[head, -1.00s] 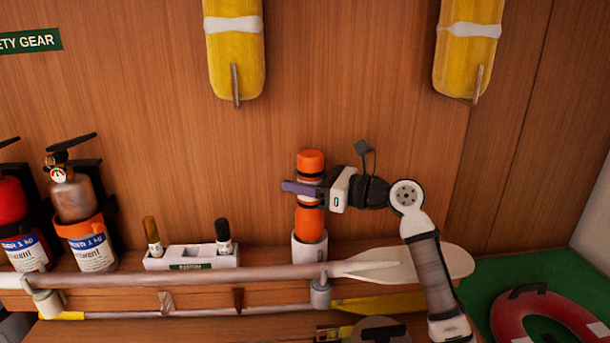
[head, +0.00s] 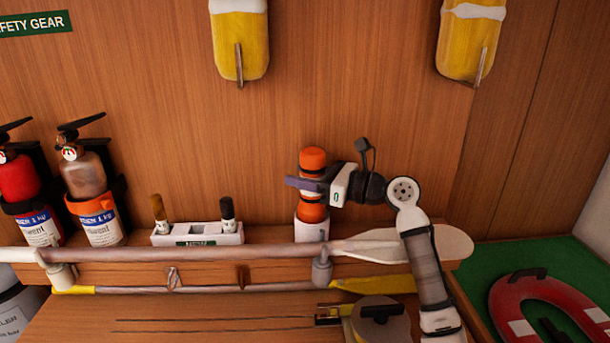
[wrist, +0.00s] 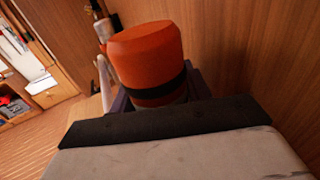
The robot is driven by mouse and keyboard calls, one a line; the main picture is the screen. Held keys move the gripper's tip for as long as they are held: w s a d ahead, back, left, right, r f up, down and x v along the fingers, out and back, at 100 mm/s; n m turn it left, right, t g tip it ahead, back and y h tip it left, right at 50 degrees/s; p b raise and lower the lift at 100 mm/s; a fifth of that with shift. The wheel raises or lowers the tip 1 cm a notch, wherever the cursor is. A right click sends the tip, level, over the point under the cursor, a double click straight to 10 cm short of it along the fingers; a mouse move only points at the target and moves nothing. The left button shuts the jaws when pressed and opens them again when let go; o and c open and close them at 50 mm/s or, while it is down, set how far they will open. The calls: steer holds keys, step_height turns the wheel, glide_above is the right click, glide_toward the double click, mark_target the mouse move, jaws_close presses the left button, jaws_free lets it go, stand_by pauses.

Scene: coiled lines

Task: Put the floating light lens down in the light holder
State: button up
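The floating light (head: 312,160) is an orange cylinder with a dark band and a paler middle section. It stands upright with its lower end inside the white cup-shaped light holder (head: 312,231) on the shelf. My gripper (head: 303,185) reaches in from the right and is shut around the light's middle. In the wrist view the light's orange top (wrist: 147,55) and dark band rise between my fingers. The light's lower end and lens are hidden in the holder, so I cannot tell whether it touches the bottom.
A white rack (head: 197,234) with two small bottles stands left of the holder, and fire extinguishers (head: 92,190) further left. An oar (head: 200,257) runs along the shelf front. Yellow floats (head: 240,45) hang above. A red ring (head: 545,310) lies on green at right.

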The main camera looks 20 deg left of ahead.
steer(key=o, duration=0.5)
steer(key=shift+d, duration=0.1)
steer(key=d, duration=0.4)
steer(key=s+d, duration=0.1)
steer(key=d, duration=0.8)
steer(key=shift+s+d, duration=0.15)
steer(key=shift+d, duration=0.2)
